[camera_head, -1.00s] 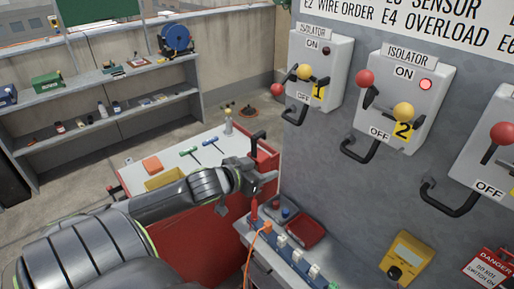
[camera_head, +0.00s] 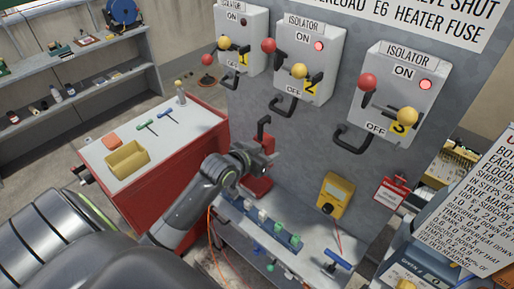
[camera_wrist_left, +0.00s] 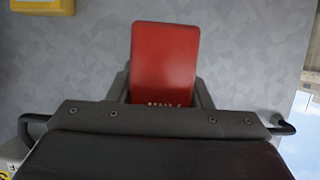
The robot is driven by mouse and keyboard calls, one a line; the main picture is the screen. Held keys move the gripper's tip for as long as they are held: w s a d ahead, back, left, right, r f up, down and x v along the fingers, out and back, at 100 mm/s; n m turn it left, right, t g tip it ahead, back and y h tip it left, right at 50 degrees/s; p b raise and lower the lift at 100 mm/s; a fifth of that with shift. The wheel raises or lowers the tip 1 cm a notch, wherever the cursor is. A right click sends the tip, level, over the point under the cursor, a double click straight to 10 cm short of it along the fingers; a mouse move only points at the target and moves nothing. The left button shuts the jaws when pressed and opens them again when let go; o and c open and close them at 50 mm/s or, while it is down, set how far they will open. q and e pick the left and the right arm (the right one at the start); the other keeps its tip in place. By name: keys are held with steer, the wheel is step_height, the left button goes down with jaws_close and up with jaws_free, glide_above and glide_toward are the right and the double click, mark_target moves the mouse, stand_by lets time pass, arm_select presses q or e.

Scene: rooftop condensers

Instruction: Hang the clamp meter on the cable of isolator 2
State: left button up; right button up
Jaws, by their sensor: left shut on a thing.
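My left gripper (camera_head: 262,162) is shut on the clamp meter. The meter's red body (camera_wrist_left: 165,60) shows between the fingers in the left wrist view, and a black hooked part (camera_head: 263,130) stands up above the gripper in the head view. Isolator 2 (camera_head: 321,81) is on the grey wall panel, with its indicator lit red. Its black cable (camera_head: 284,107) makes a short loop below the box, up and right of the gripper. The meter is apart from the cable. My right gripper is not in view.
Isolator 1 (camera_head: 252,27) and isolator 3 (camera_head: 396,72) flank isolator 2, each with a similar loop. A yellow device (camera_head: 334,193) is on the panel, lower right. A bench ledge with terminal blocks (camera_head: 264,228) lies below. A red cabinet (camera_head: 190,140) stands left.

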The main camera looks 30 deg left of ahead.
mark_target(264, 144)
arm_select(q)
steer(key=shift+w+d+f+b, duration=0.1)
steer(key=shift+w+d+b, duration=0.1)
steer(key=shift+w+b, duration=1)
steer(key=shift+w+d+f+b, duration=0.15)
steer(key=shift+w+b, duration=0.4)
steer(key=shift+w, duration=1.25)
steer(key=shift+w+d+r+b, duration=0.1)
steer(key=shift+w+d+b, duration=0.15)
steer(key=shift+w+b, duration=0.95)
steer(key=shift+w+f, duration=0.2)
steer(key=shift+f, duration=0.45)
steer(key=o, duration=1.3)
steer(key=b+v, duration=0.2)
steer(key=v, duration=1.5)
steer(key=shift+s+a, duration=0.1)
steer(key=shift+s, duration=0.1)
